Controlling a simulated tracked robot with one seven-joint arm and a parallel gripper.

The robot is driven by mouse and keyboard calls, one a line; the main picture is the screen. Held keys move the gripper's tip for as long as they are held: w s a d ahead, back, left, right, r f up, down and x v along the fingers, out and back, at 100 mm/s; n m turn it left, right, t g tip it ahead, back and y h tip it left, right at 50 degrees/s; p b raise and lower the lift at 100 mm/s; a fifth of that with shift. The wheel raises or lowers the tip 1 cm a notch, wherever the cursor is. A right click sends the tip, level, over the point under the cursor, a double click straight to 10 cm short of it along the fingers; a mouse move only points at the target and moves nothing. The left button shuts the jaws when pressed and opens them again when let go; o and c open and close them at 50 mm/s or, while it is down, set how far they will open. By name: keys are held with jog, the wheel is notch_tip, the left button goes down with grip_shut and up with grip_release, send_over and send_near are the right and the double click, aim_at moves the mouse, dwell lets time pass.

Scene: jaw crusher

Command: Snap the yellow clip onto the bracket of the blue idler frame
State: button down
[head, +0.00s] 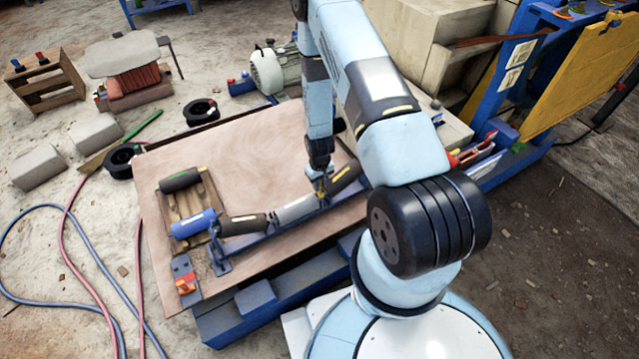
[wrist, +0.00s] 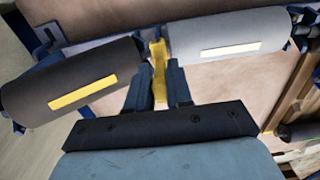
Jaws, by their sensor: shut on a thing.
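The yellow clip (wrist: 159,72) stands between the two fingers of my gripper (wrist: 159,88), which is shut on it. The clip's far end reaches into the gap between a dark roller (wrist: 75,82) with a yellow label and a grey roller (wrist: 228,40) with a white label. In the head view, my gripper (head: 322,184) points down at this gap on the blue idler frame (head: 255,241), which lies on the board with its rollers. The bracket is mostly hidden behind the clip and fingers, so I cannot tell whether the clip is seated on it.
The wooden board (head: 240,150) carries the frame, a small wooden cradle (head: 186,205) with loose rollers, and a small plate with an orange-red part (head: 186,280). Hoses (head: 75,255) lie on the ground at left.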

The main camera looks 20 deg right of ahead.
jog(key=shift+f, duration=1)
jog(key=shift+r, duration=0.25)
jog(key=shift+r, duration=0.8)
jog(key=shift+f, duration=1.05)
dwell(1.2)
jog(key=c, duration=0.9)
grip_release()
jog(key=shift+c, duration=0.2)
notch_tip(320, 180, up, 14)
jog(key=shift+f, duration=0.15)
